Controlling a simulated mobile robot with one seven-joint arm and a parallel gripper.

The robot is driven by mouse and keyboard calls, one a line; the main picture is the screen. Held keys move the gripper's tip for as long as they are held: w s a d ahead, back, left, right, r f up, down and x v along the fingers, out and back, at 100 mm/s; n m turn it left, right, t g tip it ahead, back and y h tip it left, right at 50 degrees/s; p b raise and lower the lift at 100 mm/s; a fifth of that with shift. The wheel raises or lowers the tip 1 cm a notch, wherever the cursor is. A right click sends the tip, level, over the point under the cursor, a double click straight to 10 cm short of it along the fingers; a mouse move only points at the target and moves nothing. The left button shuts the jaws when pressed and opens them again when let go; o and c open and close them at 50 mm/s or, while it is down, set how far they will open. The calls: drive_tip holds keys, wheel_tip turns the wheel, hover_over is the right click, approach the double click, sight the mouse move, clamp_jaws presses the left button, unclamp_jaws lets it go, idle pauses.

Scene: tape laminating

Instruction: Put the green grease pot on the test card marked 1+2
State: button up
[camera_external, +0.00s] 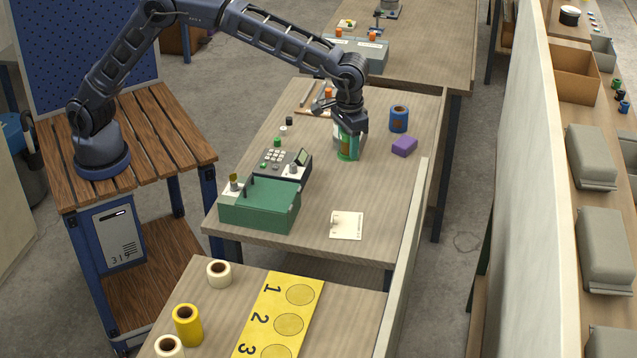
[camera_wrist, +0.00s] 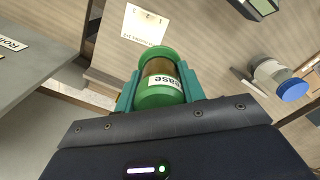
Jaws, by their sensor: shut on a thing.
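My gripper (camera_external: 348,148) is shut on the green grease pot (camera_external: 347,140), above the middle table. In the wrist view the pot (camera_wrist: 160,84) sits between the teal fingers, with part of a white label reading "ase" showing. I cannot tell whether its base touches the table. A pale test card (camera_external: 346,225) lies flat near the table's front edge, below the gripper in the picture and apart from the pot. The card also shows in the wrist view (camera_wrist: 144,24), beyond the pot; its print is too small to read surely.
A blue pot (camera_external: 398,119) and a purple block (camera_external: 404,146) stand right of my gripper. A green box (camera_external: 260,204) and a keypad device (camera_external: 283,162) stand to the left. A pale partition (camera_external: 408,255) runs along the right. The tabletop between pot and card looks clear.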

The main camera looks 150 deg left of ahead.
sight(347, 225)
drive_tip(key=w+d, duration=0.2)
drive_tip(key=w, duration=0.2)
wheel_tip(347, 225, down, 20)
drive_tip(key=shift+s+r, duration=0.1)
idle(0.4)
drive_tip(key=o, duration=1)
drive_tip(key=shift+f, duration=0.2)
drive_tip(key=shift+o, duration=0.2)
drive_tip(key=shift+r, duration=0.1)
